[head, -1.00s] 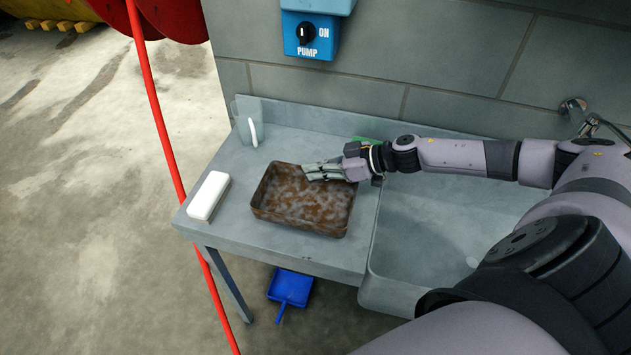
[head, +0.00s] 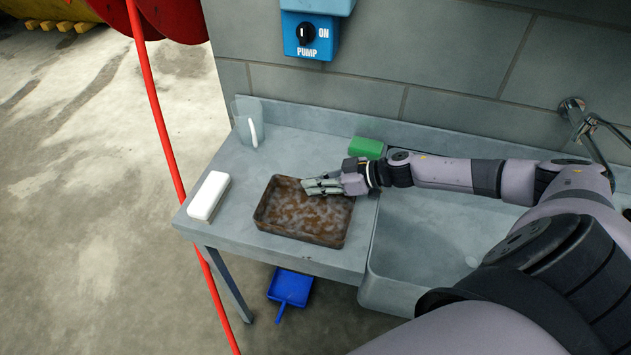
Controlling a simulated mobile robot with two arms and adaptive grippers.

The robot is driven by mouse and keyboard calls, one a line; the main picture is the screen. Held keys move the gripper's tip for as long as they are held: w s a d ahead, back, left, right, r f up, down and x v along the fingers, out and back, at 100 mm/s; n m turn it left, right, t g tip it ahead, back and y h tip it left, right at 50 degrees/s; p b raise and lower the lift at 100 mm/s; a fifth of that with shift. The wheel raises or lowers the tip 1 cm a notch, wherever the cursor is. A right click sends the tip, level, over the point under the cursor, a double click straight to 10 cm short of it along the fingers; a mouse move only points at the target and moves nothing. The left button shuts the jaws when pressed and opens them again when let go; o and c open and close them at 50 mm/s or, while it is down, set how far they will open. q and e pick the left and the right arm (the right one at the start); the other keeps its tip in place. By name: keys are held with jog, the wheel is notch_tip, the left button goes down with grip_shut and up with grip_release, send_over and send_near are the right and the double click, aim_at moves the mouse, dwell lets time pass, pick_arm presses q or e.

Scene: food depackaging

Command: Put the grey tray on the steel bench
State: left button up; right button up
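A shallow rectangular tray (head: 290,221), with a brown, rusty-looking inside mottled with grey, sits on the grey steel bench (head: 240,232) left of the sink. No plainly grey tray shows. My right gripper (head: 306,187) reaches in from the right and is over the tray's far right part, its fingers pointing left. Its fingers look close together, but I cannot tell whether they are shut or touching the tray. My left gripper is not in view.
A white block (head: 208,196) lies at the bench's left edge. A clear jug (head: 247,122) and a green sponge (head: 367,147) stand by the wall. The sink (head: 420,240) and tap (head: 580,117) are to the right. A red hose (head: 160,130) hangs in front at left.

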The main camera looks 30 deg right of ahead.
jog(key=shift+o, duration=1)
jog(key=shift+s+d+r, duration=0.1)
jog(key=shift+r, duration=0.1)
jog(key=b+v, duration=0.1)
jog(key=v, duration=0.4)
jog(key=shift+s+d+f, duration=0.15)
jog(key=shift+s, duration=0.05)
jog(key=v, duration=0.5)
jog(key=shift+r, duration=0.25)
jog(key=shift+s+d+r+p, duration=0.25)
jog(key=shift+s+d+p, duration=0.1)
jog(key=shift+s+d, duration=0.05)
